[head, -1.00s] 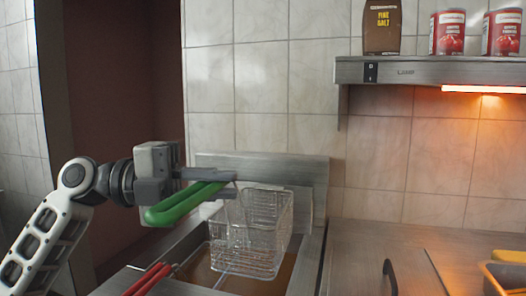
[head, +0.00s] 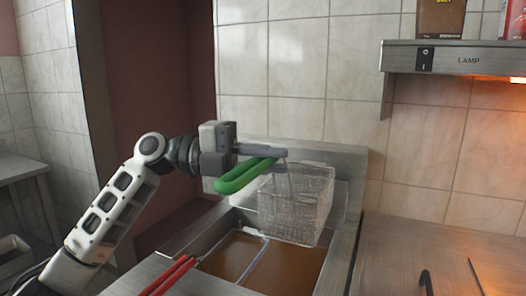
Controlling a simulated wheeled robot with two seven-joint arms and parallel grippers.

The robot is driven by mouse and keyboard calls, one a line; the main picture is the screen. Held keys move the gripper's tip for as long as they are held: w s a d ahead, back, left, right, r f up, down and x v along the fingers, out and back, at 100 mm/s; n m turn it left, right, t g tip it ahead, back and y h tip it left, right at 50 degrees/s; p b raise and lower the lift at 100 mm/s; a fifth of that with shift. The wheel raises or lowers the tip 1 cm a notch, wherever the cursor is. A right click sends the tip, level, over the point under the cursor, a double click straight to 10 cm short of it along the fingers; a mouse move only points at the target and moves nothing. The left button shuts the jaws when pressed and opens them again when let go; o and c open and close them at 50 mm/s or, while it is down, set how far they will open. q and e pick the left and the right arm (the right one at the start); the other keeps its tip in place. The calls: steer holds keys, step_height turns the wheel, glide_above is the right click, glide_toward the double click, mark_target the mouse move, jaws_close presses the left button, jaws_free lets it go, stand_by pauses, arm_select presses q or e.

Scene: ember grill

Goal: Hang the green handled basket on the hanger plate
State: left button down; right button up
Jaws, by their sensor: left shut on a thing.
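The wire basket (head: 297,203) with a green handle (head: 243,176) is raised above the fryer. My left gripper (head: 268,153) is shut on the green handle, and its fingers cover part of the handle. The hanger plate (head: 330,160) looks to be the upright metal panel at the back of the fryer, behind the basket. From this angle I cannot tell whether the basket touches it. My right gripper is not in view.
The fryer vat (head: 265,263) holds brown oil below the basket. Red handles (head: 168,277) lie at its front edge. A metal counter (head: 430,250) is at the right, under a lamp shelf (head: 455,58). A tiled wall stands behind.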

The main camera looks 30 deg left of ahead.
arm_select(q)
steer(key=shift+w+r, duration=0.25)
steer(key=shift+w, duration=0.15)
steer(key=shift+f+b, duration=0.75)
steer(key=shift+f, duration=0.05)
steer(key=shift+f+b, duration=0.3)
steer(key=shift+b, duration=0.2)
steer(key=shift+f+b, duration=0.7)
steer(key=shift+b, duration=0.4)
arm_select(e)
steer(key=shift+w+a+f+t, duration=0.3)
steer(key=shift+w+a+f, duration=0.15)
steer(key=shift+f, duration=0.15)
arm_select(q)
steer(key=shift+f, duration=0.1)
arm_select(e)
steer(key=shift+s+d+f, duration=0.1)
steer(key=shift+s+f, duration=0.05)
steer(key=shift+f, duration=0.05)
